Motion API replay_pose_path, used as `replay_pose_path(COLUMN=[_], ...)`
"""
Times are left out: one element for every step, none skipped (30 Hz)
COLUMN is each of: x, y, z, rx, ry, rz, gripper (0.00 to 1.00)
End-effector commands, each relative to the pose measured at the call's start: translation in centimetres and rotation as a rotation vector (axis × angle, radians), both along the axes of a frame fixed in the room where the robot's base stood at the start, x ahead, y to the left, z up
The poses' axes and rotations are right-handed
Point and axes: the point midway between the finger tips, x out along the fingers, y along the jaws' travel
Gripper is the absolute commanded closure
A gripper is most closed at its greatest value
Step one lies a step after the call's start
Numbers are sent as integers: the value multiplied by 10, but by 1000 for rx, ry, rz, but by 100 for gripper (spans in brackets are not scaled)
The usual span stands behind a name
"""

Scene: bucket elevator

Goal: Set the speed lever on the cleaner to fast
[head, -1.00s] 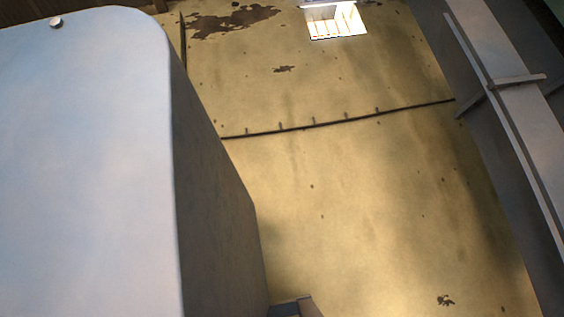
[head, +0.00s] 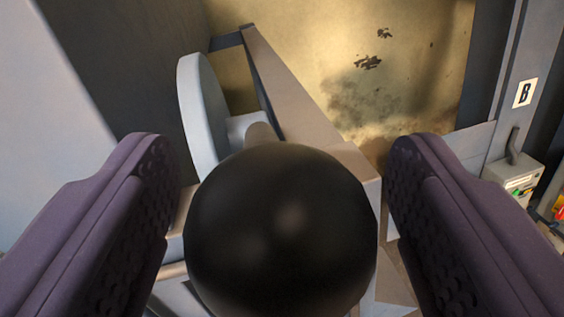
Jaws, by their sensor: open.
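A large, glossy black ball knob (head: 280,235) fills the lower middle of the head view. A short tan rod (head: 261,133) shows just behind it, and the ball hides most of what lies beyond. It looks like the lever's knob; no speed marks can be read. My gripper (head: 280,150) has two purple fingers, one on each side of the ball. The fingers are open with a visible gap on both sides of the ball near their tips. Contact lower down cannot be told.
A pale round disc (head: 203,115) and a brown-grey angled beam (head: 300,95) stand behind the ball. A grey casing (head: 120,65) is at the left. A stained yellow wall is behind.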

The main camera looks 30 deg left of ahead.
Motion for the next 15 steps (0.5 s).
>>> replay_pose_path(x=[0, 0, 0, 0, 0, 0, 0, 0, 0, 0, 0, 0, 0, 0, -1], y=[0, 0, 0, 0, 0, 0, 0, 0, 0, 0, 0, 0, 0, 0, 0], z=[0, 0, 0, 0, 0, 0, 0, 0, 0, 0, 0, 0, 0, 0, -1], rx=[0, 0, 0, 0, 0, 0, 0, 0, 0, 0, 0, 0, 0, 0, 2], ry=[0, 0, 0, 0, 0, 0, 0, 0, 0, 0, 0, 0, 0, -1, -2], rz=[0, 0, 0, 0, 0, 0, 0, 0, 0, 0, 0, 0, 0, 0, -1], gripper=[26, 28, 37, 44, 51, 60, 67, 74, 83, 90, 97, 100, 100, 100, 100])
